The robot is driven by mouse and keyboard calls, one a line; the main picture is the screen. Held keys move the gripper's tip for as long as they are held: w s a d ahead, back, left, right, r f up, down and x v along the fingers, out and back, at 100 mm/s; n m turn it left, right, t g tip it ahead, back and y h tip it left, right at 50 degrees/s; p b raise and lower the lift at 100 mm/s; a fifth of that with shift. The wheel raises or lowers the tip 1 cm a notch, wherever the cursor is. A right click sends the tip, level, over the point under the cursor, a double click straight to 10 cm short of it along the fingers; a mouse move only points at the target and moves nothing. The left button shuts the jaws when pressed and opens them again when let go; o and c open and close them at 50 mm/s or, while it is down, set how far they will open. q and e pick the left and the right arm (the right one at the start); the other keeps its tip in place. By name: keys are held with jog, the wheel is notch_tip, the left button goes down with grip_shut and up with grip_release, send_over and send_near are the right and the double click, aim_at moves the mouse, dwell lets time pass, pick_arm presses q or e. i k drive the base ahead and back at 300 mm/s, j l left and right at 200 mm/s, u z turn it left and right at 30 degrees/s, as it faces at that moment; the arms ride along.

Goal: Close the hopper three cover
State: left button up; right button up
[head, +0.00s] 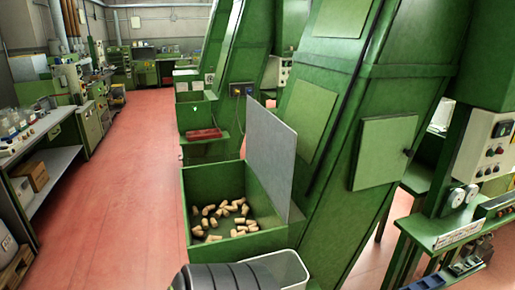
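A green open-topped hopper (215,176) stands near the centre, with several cork stoppers (225,211) lying loose on its floor. A flat grey cover (271,152) stands upright along the hopper's right side, so the hopper is open. No number shows on it, so I cannot tell from the picture whether it is hopper three.
A tall green machine (345,110) rises right behind the cover. A pale translucent bin (287,268) stands at the hopper's near side. Another green hopper (196,112) and a red tray (204,134) are farther back. The red floor (120,200) at left is clear.

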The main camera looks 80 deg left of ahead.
aim_at(270, 144)
jog(key=i+u, duration=0.3)
jog(key=u, duration=0.15)
jog(key=i+u, duration=0.3)
jog(key=u, duration=0.15)
jog(key=i+l+u, duration=0.25)
jog(key=u, duration=0.25)
jog(key=i+l+u, duration=0.25)
jog(key=u, duration=0.2)
jog(key=i+l+u, duration=0.15)
jog(key=u, duration=0.25)
jog(key=i+l+u, duration=0.2)
jog(key=u, duration=0.25)
jog(key=i+l+u, duration=0.2)
jog(key=u, duration=0.2)
jog(key=i+l+u, duration=0.1)
jog(key=l+u, duration=0.35)
jog(key=i+j+z, duration=0.1)
jog(key=j, duration=0.35)
